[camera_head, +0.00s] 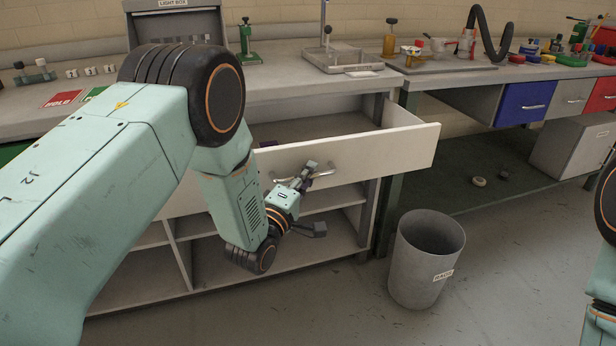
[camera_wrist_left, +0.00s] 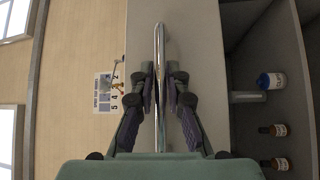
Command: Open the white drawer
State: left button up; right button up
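The white drawer (camera_head: 385,152) is pulled out of the grey bench, its front panel standing well clear of the frame. Its front also fills the middle of the left wrist view (camera_wrist_left: 202,45). A metal bar handle (camera_head: 322,174) runs across the front. In the left wrist view the handle (camera_wrist_left: 160,45) passes between the fingers of my left gripper (camera_wrist_left: 160,78), whose fingertips lie close against both sides of it. In the head view my left gripper (camera_head: 299,177) is at the handle. My right gripper is out of view; only part of that arm shows at the right edge.
A grey waste bin (camera_head: 427,260) stands on the floor right of the drawer. Open shelves (camera_head: 215,262) lie below it. A second bench with a blue drawer (camera_head: 524,103) is at the right. Bottles (camera_wrist_left: 270,81) show on a shelf in the wrist view. Floor in front is clear.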

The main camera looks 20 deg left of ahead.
pick_arm(q)
jog(key=shift+o, duration=0.2)
jog(key=shift+s, duration=0.1)
jog(key=shift+s+f, duration=0.1)
jog(key=shift+s, duration=0.15)
jog(key=v, duration=1.1)
jog(key=shift+s, duration=0.2)
jog(key=shift+a, duration=0.1)
jog(key=s+a+f+m+g+y, duration=0.1)
jog(key=s+f+m+g, duration=0.3)
jog(key=f, duration=0.3)
jog(key=s+f+m+g+y, duration=0.1)
jog(key=s+f+m+g, duration=0.35)
jog(key=f, duration=0.35)
jog(key=s+a+f+m+g+y+p, duration=0.1)
jog(key=s+g, duration=0.4)
jog(key=s, duration=0.8)
jog(key=s+f+m+g+y+p, duration=0.1)
jog(key=s+f+m+g+p, duration=0.2)
jog(key=s, duration=1)
jog(key=m+g, duration=0.1)
jog(key=g, duration=0.1)
jog(key=shift+a+g, duration=0.35)
jog(key=shift+a, duration=0.05)
